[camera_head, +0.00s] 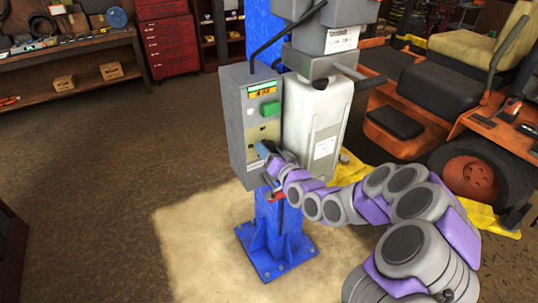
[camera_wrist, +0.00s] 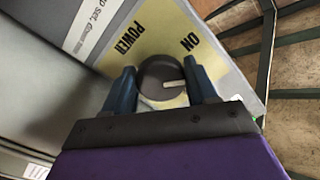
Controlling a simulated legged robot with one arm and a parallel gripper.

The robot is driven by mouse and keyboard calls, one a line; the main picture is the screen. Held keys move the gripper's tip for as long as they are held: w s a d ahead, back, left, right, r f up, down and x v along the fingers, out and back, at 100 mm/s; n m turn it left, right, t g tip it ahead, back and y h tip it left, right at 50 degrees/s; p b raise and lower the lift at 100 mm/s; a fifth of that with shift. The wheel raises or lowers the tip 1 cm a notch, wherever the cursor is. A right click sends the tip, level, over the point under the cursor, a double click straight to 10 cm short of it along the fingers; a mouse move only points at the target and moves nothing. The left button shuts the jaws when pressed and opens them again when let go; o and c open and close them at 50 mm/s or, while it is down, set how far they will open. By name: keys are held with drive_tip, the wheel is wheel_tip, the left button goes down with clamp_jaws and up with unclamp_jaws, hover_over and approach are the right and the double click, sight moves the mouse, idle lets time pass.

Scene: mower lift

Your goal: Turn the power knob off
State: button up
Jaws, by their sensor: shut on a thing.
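The power knob (camera_wrist: 153,72) is a dark round dial with a pale pointer line, set on a yellow plate marked "POWER" and "ON". In the wrist view its line lies roughly sideways, with the end toward the right finger. My gripper (camera_wrist: 161,80) has one blue-grey finger on each side of the knob and is shut on it. In the head view my gripper (camera_head: 266,152) is at the lower front of the grey control box (camera_head: 237,120), and it hides the knob there. The box also carries a green button (camera_head: 270,108).
The box is fixed to a blue lift column (camera_head: 262,30), beside a grey motor unit (camera_head: 313,115). An orange mower (camera_head: 405,130) stands at the right. A workbench (camera_head: 70,62) and red tool cabinet (camera_head: 168,45) are at the back left. The floor at left is clear.

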drive_tip(key=m+b, duration=0.4)
drive_tip(key=m, duration=0.6)
drive_tip(key=shift+m, duration=0.3)
idle(0.4)
drive_tip(key=o, duration=1)
drive_tip(key=shift+d, duration=0.1)
drive_tip(key=shift+o, duration=0.2)
drive_tip(key=shift+r, duration=0.1)
